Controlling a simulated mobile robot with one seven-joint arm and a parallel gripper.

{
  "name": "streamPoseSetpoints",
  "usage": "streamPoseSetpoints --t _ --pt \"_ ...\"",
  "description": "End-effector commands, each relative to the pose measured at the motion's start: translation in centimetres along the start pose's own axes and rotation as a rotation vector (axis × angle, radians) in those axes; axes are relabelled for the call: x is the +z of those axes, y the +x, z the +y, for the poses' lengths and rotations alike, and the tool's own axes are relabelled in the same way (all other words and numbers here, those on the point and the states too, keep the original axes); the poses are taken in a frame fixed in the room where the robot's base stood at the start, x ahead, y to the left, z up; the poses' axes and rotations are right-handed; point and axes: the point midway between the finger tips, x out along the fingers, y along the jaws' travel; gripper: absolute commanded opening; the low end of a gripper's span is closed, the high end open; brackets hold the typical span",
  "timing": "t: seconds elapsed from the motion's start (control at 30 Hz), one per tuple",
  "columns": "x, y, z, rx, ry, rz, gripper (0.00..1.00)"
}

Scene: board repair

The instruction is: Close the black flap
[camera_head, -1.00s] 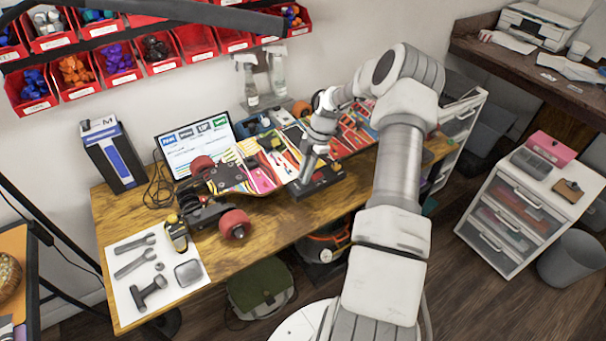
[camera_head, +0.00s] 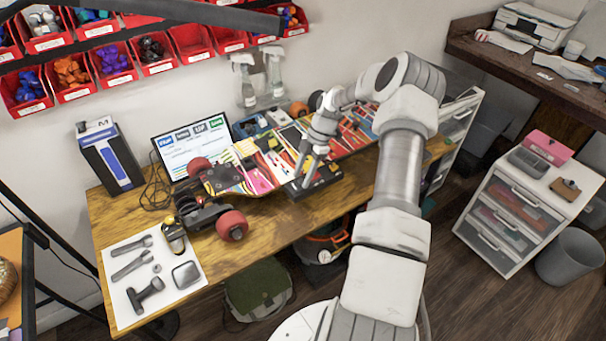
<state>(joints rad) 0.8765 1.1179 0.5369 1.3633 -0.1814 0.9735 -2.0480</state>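A flat black box (camera_head: 325,182) lies at the table's front edge, below the colourful board. Small marks show along its front. I cannot clearly make out a separate black flap or tell how far it stands open. My gripper (camera_head: 306,172) points down at the left part of this box. Its two fingers show apart with nothing seen between them. The fingertips are at or just above the box; I cannot tell whether they touch it. My gripper and wrist hide part of the box's back and the board behind it.
A skateboard (camera_head: 222,180) with red wheels lies left of the box. A laptop screen (camera_head: 192,145) stands behind it. Spray bottles (camera_head: 245,80) stand at the wall. A white sheet with tools (camera_head: 150,272) lies front left. Bare wood (camera_head: 272,215) shows before the skateboard.

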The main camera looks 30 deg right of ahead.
Motion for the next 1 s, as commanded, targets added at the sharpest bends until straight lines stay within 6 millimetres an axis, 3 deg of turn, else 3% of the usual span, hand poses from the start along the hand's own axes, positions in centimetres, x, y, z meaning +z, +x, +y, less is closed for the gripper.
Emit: streamPoseSetpoints --t 0.2,0.37,0.8,1.0 --pt "0.1 -0.3 0.0 0.001 0.001 -0.002 0.49" --pt "0.2 -2.2 0.1 0.003 0.001 -0.004 0.49" --pt "0.1 -12.7 0.1 0.004 0.001 -0.004 0.49" --pt "0.1 -16.1 0.1 0.002 0.000 -0.002 0.49"
